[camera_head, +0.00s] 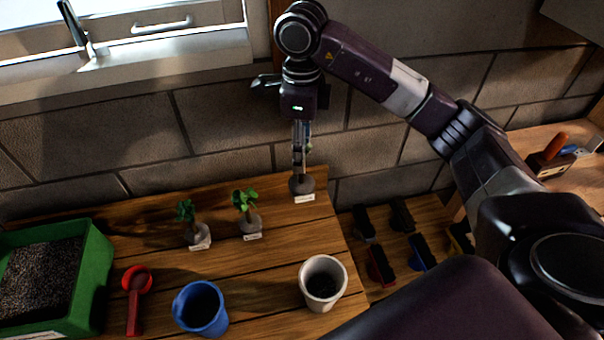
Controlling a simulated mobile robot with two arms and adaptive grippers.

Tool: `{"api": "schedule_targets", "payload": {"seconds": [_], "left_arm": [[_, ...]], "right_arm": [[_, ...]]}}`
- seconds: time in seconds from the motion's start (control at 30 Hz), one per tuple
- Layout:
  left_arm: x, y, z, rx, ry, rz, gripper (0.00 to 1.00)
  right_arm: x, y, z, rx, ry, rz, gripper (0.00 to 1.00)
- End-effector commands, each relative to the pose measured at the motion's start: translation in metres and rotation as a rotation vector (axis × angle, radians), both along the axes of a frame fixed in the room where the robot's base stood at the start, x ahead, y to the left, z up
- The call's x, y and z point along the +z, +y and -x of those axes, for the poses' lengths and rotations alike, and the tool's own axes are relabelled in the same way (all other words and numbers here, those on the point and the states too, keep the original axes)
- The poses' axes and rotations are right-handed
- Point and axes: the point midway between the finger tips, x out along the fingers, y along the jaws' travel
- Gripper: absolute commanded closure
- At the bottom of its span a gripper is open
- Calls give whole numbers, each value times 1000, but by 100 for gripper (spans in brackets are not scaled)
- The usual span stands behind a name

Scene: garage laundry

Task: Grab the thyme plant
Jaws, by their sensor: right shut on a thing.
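Three small potted plants with white labels are at the back of the wooden table, and the label text is too small to read. The left plant (189,223) and the middle plant (246,214) show green leaves over grey root balls. The right plant (302,187) shows only its dark round base and label; its stem and leaves are hidden by my gripper. I cannot tell from the labels which one is thyme. My right gripper (301,165) points down at the table's back right corner and is shut on that right plant. The plant appears upright, at or just above the tabletop. My left gripper is out of view.
A green tray of soil (98,285), a red scoop (135,295), a blue pot (203,309) and a white pot (338,272) stand on the wooden table (270,275). A brick wall (130,135) rises close behind. Several dark objects (380,266) lie on a lower shelf to the right.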

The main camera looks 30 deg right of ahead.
Motion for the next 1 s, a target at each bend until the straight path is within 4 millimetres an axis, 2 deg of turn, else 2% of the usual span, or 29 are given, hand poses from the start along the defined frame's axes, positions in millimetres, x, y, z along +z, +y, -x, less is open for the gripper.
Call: {"api": "schedule_targets", "payload": {"seconds": [0.1, 0.4, 0.63, 1.0], "left_arm": [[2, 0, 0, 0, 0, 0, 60], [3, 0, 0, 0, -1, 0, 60], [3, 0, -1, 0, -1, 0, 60], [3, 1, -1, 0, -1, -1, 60]], "right_arm": [[23, -2, -1, -4, -3, 4, 100], [61, -1, 0, -3, -1, 2, 100], [75, -1, 0, -2, 2, 1, 100], [77, -1, 0, -2, 3, 0, 100]]}}
